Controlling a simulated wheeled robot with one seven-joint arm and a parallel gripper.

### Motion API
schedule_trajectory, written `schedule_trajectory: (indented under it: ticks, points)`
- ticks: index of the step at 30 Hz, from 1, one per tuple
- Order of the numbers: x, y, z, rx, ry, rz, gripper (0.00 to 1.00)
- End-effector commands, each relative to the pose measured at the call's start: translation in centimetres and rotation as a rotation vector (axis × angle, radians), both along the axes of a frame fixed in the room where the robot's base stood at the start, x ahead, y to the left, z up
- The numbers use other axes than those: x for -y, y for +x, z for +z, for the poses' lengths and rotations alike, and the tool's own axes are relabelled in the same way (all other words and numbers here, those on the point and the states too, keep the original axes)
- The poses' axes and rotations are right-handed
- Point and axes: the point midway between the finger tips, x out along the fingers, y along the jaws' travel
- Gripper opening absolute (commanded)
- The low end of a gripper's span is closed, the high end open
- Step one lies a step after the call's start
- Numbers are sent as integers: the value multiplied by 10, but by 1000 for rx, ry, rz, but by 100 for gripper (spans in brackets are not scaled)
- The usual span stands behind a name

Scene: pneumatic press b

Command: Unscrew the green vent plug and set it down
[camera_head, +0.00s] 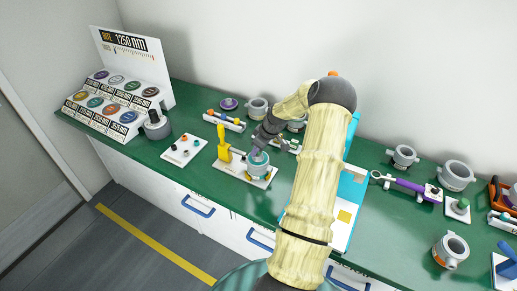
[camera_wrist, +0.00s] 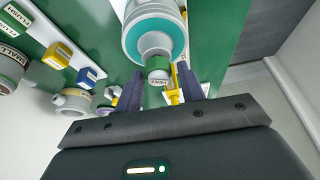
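The green vent plug (camera_wrist: 158,75), with a white label, shows in the wrist view at the end of the grey neck of a teal and grey cylinder (camera_wrist: 155,35). It appears seated on that neck. My gripper (camera_wrist: 160,88) is open, with one dark finger on each side of the plug and visible gaps between. In the head view my gripper (camera_head: 260,142) is just above the teal cylinder (camera_head: 258,163), which stands on a white plate. The plug is hidden or too small to tell there.
A yellow upright tool (camera_head: 223,148) stands close left of the cylinder. A white plate with small knobs (camera_head: 184,149) lies farther left on the green bench (camera_head: 190,100). A grey pot (camera_head: 157,124) and sample display (camera_head: 110,90) are at far left. Several grey fittings are at right.

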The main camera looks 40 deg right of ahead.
Motion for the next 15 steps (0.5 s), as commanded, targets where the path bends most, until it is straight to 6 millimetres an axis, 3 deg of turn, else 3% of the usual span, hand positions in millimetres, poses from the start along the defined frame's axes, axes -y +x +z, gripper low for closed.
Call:
schedule_trajectory:
  ticks: [8,15]
  points:
    - [0,0,0,0,0,-17,39]
    - [0,0,0,1,-2,-155,39]
